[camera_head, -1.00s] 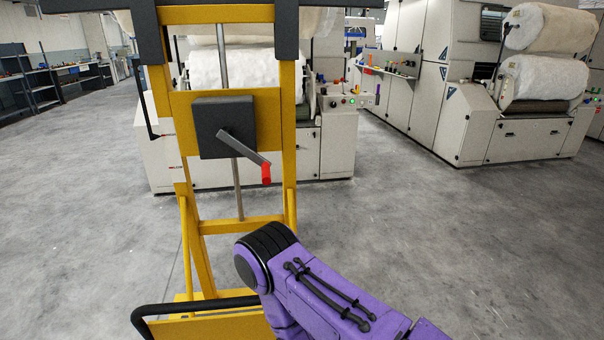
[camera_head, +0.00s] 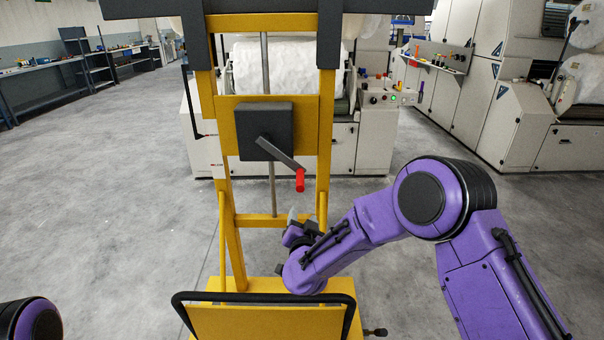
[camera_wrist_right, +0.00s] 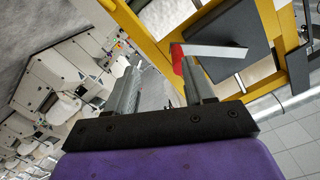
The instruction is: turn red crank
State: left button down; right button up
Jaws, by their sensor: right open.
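The red crank handle (camera_head: 300,181) hangs at the lower right end of a grey crank arm (camera_head: 280,153). The arm is fixed to a dark square box (camera_head: 250,119) on a yellow frame. My right gripper (camera_head: 292,217) is open and empty, just below the handle in the head view. In the right wrist view, the red handle (camera_wrist_right: 177,60) appears beside the tip of the right-hand finger, on its inner side, with the open jaws (camera_wrist_right: 162,66) pointing toward it. I cannot tell whether they touch. My left gripper is out of view.
The yellow frame (camera_head: 229,190) stands upright with a black-railed platform (camera_head: 270,318) at its base. Behind it are carding machines (camera_head: 375,145) with white fibre rolls. Shelving (camera_head: 100,62) lines the left wall. Grey floor (camera_head: 110,190) is clear to the left.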

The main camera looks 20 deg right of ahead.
send_near(300, 182)
jog(key=shift+w+d+f+m+t+h, duration=0.2)
jog(key=shift+w+f+m+t+h, duration=0.15)
jog(key=shift+w+f, duration=0.55)
jog(key=p+x, duration=0.2)
jog(key=x, duration=0.8)
jog(key=shift+w+f, duration=0.1)
jog(key=shift+f, duration=0.1)
grip_shut()
